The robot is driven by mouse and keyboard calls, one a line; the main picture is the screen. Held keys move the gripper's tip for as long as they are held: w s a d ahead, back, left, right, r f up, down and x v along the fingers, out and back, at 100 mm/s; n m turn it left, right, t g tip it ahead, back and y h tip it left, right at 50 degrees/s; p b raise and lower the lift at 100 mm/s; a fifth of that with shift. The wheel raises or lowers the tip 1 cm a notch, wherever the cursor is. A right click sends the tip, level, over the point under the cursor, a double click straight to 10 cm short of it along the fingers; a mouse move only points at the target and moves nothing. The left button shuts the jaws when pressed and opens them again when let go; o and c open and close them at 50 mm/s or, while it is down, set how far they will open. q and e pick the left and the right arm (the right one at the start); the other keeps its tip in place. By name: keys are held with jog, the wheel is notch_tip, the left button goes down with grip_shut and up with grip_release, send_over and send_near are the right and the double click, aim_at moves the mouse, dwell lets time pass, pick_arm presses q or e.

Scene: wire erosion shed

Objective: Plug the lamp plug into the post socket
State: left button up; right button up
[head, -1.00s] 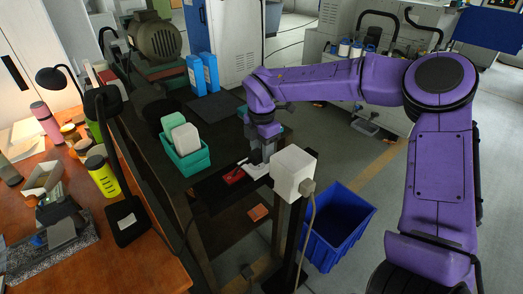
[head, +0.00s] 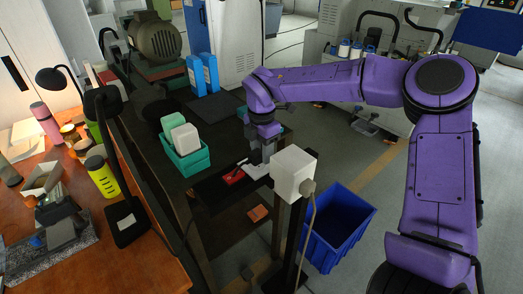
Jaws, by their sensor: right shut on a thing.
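A white socket box (head: 293,173) sits on top of a dark post. A beige plug (head: 308,188) is at the box's right side, and its cord hangs down along the post. I cannot tell whether it is the lamp's plug. A black desk lamp (head: 126,216) stands on the orange desk. My right gripper (head: 258,163) points down just behind and left of the socket box, over the dark bench. It is shut on a small pale thing (head: 253,171), partly hidden by the fingers and the box. My left gripper is not in view.
A small red thing (head: 234,177) lies left of the right gripper. A green bin (head: 186,160) with pale blocks stands on the bench. A blue crate (head: 340,228) is on the floor right of the post. Bare floor lies beyond the crate.

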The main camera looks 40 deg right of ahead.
jog(key=shift+f+b, duration=0.55)
jog(key=shift+f, duration=0.05)
jog(key=o, duration=1.1)
jog(key=shift+r, duration=0.1)
notch_tip(320, 180, up, 10)
jog(key=shift+r+b, duration=0.2)
jog(key=shift+b, duration=0.45)
